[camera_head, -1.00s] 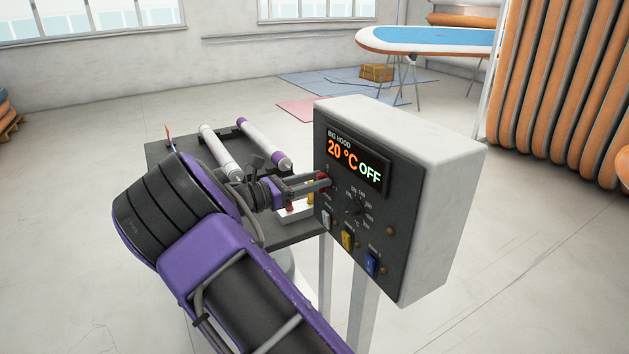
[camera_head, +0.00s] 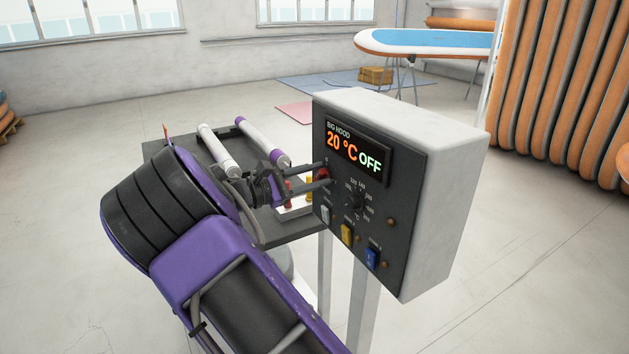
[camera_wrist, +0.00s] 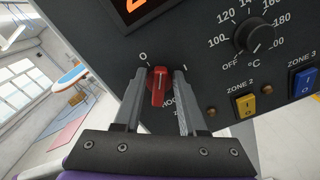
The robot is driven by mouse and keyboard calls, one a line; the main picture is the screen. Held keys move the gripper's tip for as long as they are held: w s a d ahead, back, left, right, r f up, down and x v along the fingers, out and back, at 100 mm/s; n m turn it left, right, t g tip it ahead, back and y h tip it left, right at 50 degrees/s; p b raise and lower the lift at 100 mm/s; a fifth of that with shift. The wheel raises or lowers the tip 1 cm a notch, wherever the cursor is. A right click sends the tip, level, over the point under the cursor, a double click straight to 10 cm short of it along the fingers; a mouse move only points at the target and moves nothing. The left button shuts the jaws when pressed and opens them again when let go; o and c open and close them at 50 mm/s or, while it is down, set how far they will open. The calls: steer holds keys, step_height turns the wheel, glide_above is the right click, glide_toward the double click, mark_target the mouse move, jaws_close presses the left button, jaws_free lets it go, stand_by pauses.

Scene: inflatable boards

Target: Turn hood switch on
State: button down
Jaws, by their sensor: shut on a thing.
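The hood control box (camera_head: 400,225) stands on posts with a dark front panel. Its display (camera_head: 356,155) reads BIG HOOD, 20 °C and OFF. The red hood switch (camera_wrist: 158,88) sits between the O and I marks in the wrist view, its handle roughly upright in the picture. My gripper (camera_wrist: 163,84) has one finger on each side of the switch and is shut on it. In the head view my gripper (camera_head: 322,178) reaches the panel's left edge, and its fingers partly cover the red switch.
A temperature knob (camera_wrist: 253,36) is right of the switch. A yellow zone 2 switch (camera_wrist: 245,105) and a blue zone 3 switch (camera_wrist: 303,82) sit close by. A dark table (camera_head: 180,152) with rollers stands behind my arm. Open floor lies right of the box.

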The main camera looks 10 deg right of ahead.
steer(key=shift+s+f+m+b, duration=0.1)
steer(key=shift+f+m+b, duration=0.1)
steer(key=shift+m+b, duration=1.25)
steer(key=shift+s+f+m+b, duration=0.15)
steer(key=shift+m+b, duration=0.65)
steer(key=shift+m, duration=1.35)
steer(key=shift+s+f+m+b, duration=0.1)
steer(key=shift+f+m+b, duration=0.15)
steer(key=shift+m+b, duration=1.2)
steer(key=shift+m+p, duration=0.35)
steer(key=shift+m, duration=0.2)
steer(key=c, duration=0.8)
jaws_free()
steer(key=p+v, duration=0.1)
steer(key=v, duration=1.6)
steer(key=shift+a, duration=0.15)
steer(key=shift+r, duration=0.1)
